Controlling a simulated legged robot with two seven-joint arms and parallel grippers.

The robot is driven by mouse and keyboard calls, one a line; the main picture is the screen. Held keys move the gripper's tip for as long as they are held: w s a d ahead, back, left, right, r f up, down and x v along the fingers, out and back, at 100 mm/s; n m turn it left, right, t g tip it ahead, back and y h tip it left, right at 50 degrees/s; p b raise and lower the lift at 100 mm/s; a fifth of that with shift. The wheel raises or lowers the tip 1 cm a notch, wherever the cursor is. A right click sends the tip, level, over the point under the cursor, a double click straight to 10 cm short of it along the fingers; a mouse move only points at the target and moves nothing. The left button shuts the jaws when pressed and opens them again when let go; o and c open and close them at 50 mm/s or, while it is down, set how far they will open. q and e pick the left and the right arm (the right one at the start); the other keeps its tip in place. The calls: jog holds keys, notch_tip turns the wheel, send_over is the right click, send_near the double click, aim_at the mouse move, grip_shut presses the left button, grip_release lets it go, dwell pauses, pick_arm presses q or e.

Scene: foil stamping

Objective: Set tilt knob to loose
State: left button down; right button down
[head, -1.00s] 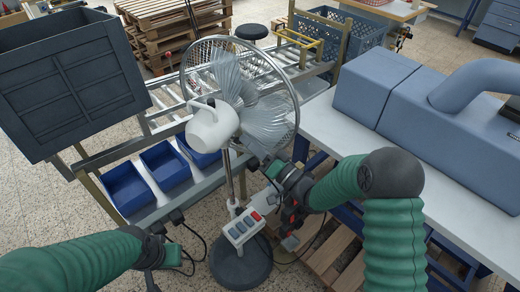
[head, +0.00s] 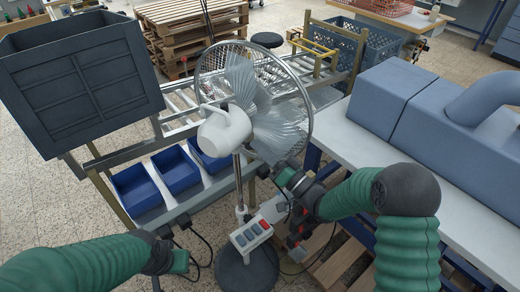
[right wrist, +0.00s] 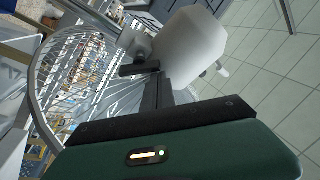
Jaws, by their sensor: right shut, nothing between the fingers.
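The fan's white motor housing (head: 222,130) sits on a pole above a round dark base (head: 247,268), its wire cage facing away to the right. My right gripper (head: 264,171) is shut and empty beside the pole, just below and right of the housing. In the right wrist view the housing (right wrist: 193,47) is close ahead, with a small grey round part (right wrist: 138,48), possibly the tilt knob, on its left. A dark bar lies just in front of that part; I cannot tell whether they touch. The knob's setting cannot be read. My left gripper (head: 180,262) is low at left, its fingers unclear.
A control box (head: 251,236) with a red switch is on the lower pole. Blue bins (head: 136,188) stand at left below a large dark crate (head: 85,85). A white table (head: 420,180) with a blue machine bounds the right side.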

jog(key=shift+f+n, duration=0.15)
jog(key=shift+n, duration=0.15)
jog(key=shift+s+a+f+n+g+y+b, duration=0.2)
jog(key=shift+n+g+y+b, duration=0.4)
jog(key=shift+n+b, duration=1.15)
jog(key=shift+s+a+f+n+g+y+b, duration=0.1)
jog(key=shift+s+f+n+g+y+b, duration=0.35)
jog(key=shift+n+b, duration=1.3)
jog(key=shift+w+a+f+n+g+y+b, duration=0.1)
jog(key=shift+n+g+y+b, duration=0.6)
jog(key=shift+n+b, duration=1.05)
